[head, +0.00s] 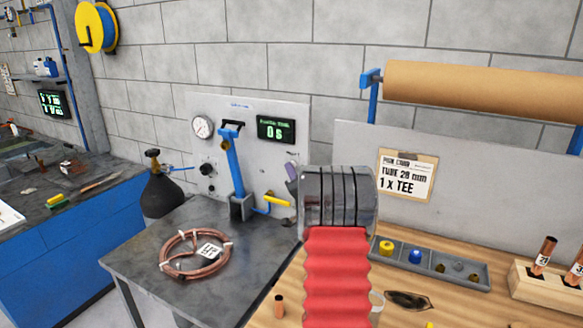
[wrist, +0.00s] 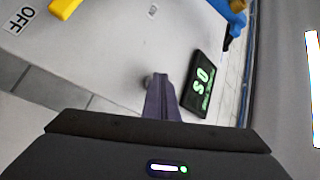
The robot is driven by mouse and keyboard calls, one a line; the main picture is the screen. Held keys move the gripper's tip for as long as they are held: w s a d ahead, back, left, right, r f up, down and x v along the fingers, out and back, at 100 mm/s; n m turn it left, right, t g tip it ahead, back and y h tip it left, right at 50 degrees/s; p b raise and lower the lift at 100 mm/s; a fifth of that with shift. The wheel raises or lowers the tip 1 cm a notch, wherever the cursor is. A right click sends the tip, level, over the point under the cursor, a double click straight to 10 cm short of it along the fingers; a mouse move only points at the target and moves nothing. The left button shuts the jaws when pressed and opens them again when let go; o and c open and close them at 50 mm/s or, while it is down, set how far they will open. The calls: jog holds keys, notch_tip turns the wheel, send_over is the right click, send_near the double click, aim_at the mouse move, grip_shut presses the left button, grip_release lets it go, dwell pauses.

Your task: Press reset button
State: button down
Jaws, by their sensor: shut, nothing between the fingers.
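My gripper (head: 291,168) is shut and empty, its dark purple fingers close in front of the grey test panel (head: 205,110) below the display. In the wrist view the closed fingers (wrist: 161,80) point at the panel. A small greyish round shape (wrist: 147,80) shows right beside the fingertips; it may be the reset button, but I cannot tell for sure, nor whether the tips touch it. The black display (head: 276,129) reads "0 s" in green; it also shows in the wrist view (wrist: 202,85).
On the panel are a round gauge (head: 202,127), a black knob (head: 207,169), a blue lever stand (head: 235,165) and a yellow-handled valve (head: 276,199). A coiled copper tube (head: 195,254) lies on the metal table. A grey parts tray (head: 455,268) sits on the wooden bench.

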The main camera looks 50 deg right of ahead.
dwell(0.4)
jog(key=shift+s+a, duration=0.3)
jog(key=shift+a, duration=0.55)
jog(key=a, duration=0.2)
jog(key=s+a, duration=0.1)
jog(key=a, duration=0.1)
jog(key=shift+s+a, duration=0.15)
jog(key=shift+a, duration=0.25)
dwell(1.0)
